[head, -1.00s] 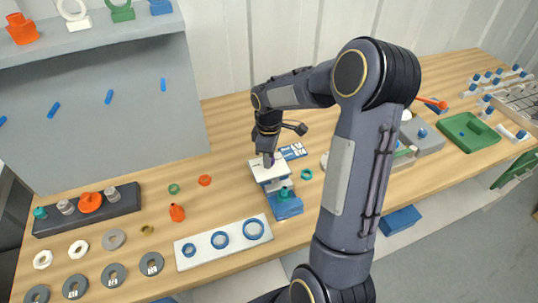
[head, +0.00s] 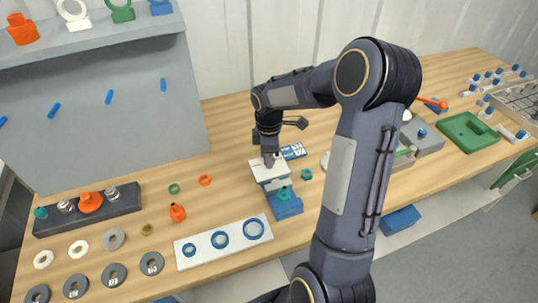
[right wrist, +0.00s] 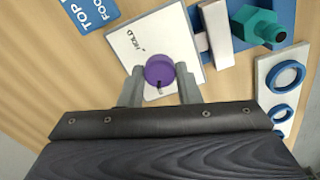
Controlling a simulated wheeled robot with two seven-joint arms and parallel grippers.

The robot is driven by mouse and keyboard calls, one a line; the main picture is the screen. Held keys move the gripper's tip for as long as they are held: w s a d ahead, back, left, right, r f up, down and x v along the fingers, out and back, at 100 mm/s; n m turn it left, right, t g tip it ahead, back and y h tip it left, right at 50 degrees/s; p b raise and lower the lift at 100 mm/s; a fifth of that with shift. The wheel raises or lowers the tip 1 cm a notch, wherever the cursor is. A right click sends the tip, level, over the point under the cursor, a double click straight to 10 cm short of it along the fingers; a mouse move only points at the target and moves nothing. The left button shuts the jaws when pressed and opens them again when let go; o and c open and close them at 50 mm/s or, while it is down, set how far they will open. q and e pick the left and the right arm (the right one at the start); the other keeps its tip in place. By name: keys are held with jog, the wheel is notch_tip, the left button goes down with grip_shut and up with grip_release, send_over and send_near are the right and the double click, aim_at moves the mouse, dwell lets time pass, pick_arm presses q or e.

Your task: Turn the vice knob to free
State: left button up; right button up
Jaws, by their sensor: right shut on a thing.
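The vice (head: 286,206) has a blue base and holds a teal piece (head: 283,193). Its white plate (head: 259,174) stands on the far side; in the right wrist view the plate (right wrist: 130,42) bears the word HOLD and a second label partly hidden near the fingers. The purple vice knob (right wrist: 159,71) stands on this plate, with a dark pointer mark on its near side, away from HOLD. My right gripper (right wrist: 160,84) is shut on the knob, one finger on each side. In the head view the right gripper (head: 269,160) points down over the plate. My left gripper is out of view.
A blue and white card (head: 293,151) lies behind the vice. A white board with blue rings (head: 190,258) lies at the front left. A dark rack (head: 60,222) and loose rings lie farther left. A green tray (head: 462,146) is at the right.

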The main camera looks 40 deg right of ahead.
jog(key=o, duration=1)
jog(key=shift+c, duration=0.2)
notch_tip(320, 180, up, 7)
jog(key=shift+f, duration=0.1)
jog(key=shift+r, duration=0.55)
